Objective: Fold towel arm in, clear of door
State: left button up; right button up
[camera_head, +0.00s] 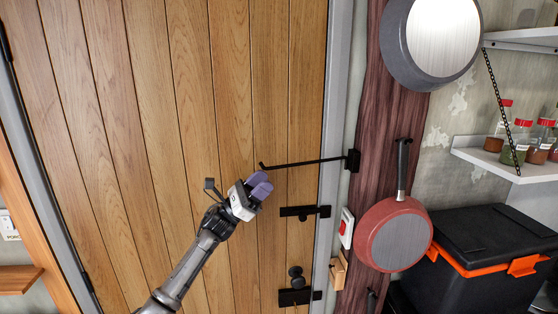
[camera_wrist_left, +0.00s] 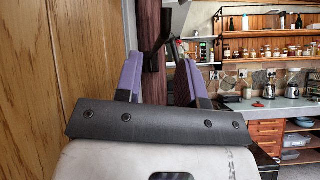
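The towel arm (camera_head: 310,162) is a thin black bar on a black bracket (camera_head: 353,160), fixed to the dark wooden post. It reaches left across the front of the wooden door (camera_head: 190,120) and ends in a small upturned tip. My left gripper (camera_head: 260,186) is just below that tip, with its purple fingers pointing up and right. In the left wrist view the fingers (camera_wrist_left: 158,80) are apart with a gap between them. A dark bar, probably the towel arm (camera_wrist_left: 158,42), shows beyond the gap; contact cannot be told. My right gripper is not in view.
Black latches (camera_head: 304,211) and a knob (camera_head: 296,277) are on the door below the towel arm. A grey pan (camera_head: 432,45) and a red pan (camera_head: 393,235) hang on the post. A black box (camera_head: 480,250) and a spice shelf (camera_head: 500,160) stand right.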

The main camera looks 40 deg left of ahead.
aim_at(279, 167)
pick_arm(q)
jog(key=shift+p+x, duration=1.1)
jog(key=shift+x, duration=2.1)
jog(key=shift+f, duration=0.1)
jog(key=shift+c, duration=0.2)
grip_shut()
